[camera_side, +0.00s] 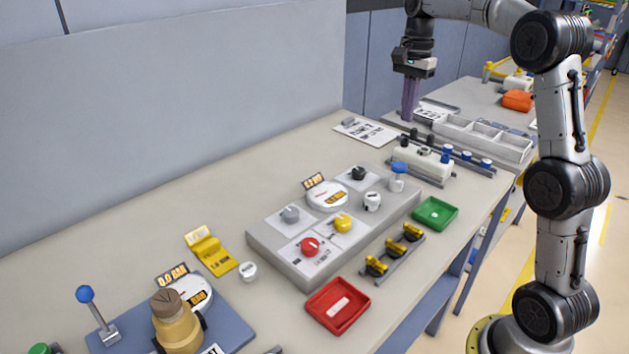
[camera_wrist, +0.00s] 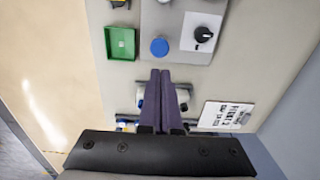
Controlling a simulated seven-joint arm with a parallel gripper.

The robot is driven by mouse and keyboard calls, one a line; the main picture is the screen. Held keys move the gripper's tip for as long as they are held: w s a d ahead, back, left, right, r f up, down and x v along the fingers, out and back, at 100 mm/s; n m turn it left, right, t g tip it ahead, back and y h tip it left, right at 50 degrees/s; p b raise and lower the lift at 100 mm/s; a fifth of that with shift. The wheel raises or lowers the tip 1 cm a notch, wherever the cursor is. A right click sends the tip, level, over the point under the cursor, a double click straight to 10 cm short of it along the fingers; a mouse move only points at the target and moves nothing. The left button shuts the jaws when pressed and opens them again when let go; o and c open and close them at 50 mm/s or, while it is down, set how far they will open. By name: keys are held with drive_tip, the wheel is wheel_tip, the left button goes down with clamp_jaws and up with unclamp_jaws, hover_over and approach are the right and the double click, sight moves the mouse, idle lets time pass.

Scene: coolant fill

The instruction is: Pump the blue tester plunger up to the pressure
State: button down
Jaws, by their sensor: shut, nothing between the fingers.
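A rod with a blue ball top (camera_side: 85,294) stands tilted on a blue base plate (camera_side: 231,336) at the lower left of the side view. I take it for the tester plunger. Beside it are a round white gauge (camera_side: 196,293) and a yellow display reading 0.0 BAR (camera_side: 172,276). A tan and brown fitting (camera_side: 177,325) stands in front of the gauge. My gripper (camera_side: 407,117) is shut and empty, pointing down at the far end of the bench, far from the plunger.
A grey panel with knobs (camera_side: 262,239) lies between my gripper and the plunger. A white card (camera_wrist: 226,115) lies near my fingers. The wall borders the bench.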

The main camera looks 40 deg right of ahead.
sight(400, 165)
drive_tip(key=shift+r, duration=0.1)
wheel_tip(400, 165, up, 2)
drive_tip(key=shift+r, duration=0.15)
idle(0.4)
wheel_tip(400, 165, down, 14)
drive_tip(key=shift+f, duration=0.1)
idle(0.4)
drive_tip(key=shift+f, duration=1.45)
